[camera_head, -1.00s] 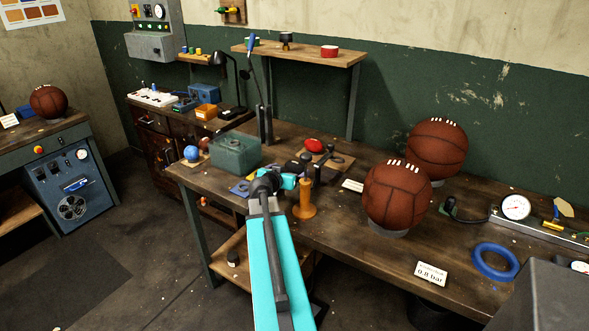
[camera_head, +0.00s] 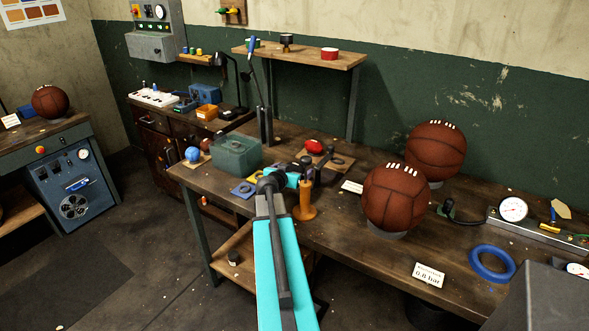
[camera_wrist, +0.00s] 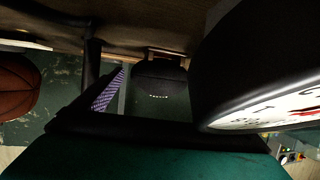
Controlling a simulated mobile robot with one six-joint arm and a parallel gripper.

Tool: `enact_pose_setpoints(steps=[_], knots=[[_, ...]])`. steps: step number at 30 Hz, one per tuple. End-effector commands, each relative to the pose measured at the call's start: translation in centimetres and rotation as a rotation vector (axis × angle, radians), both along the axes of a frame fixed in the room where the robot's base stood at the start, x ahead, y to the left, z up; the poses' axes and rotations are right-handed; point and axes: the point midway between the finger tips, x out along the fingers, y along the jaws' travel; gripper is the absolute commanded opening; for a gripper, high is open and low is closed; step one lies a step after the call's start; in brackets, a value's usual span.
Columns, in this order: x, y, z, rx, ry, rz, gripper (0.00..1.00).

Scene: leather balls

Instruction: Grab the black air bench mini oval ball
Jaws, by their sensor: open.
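A dark, rounded ball with a row of white marks (camera_wrist: 160,82) shows in the middle of the wrist view, which is upside down. It looks like the black mini oval ball and appears against a wooden piece. I cannot make it out in the head view, where my arm covers part of the bench. My gripper (camera_head: 291,181) is over the bench, behind the orange-handled tool. In the wrist view one finger with a purple hatched pad (camera_wrist: 108,92) lies just left of the black ball, apart from it. The other finger is not clear. My gripper is open and empty.
A large dark round object with a white printed face (camera_wrist: 270,110) fills the wrist view's right side. The bench holds an orange-handled tool (camera_head: 305,200), a green box (camera_head: 237,156), two brown balls (camera_head: 395,197) (camera_head: 436,150) and a blue ring (camera_head: 492,263). A shelf (camera_head: 300,56) stands behind.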

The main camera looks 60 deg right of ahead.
Motion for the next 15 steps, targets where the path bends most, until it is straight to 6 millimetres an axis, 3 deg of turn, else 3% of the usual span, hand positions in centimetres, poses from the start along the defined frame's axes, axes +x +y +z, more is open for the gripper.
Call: enact_pose_setpoints(steps=[6,15], knots=[[0.4,-1.6,-0.5,0.0,0.0,0.0,0.91],[0.3,-1.8,-0.7,0.0,0.0,0.0,0.91]])
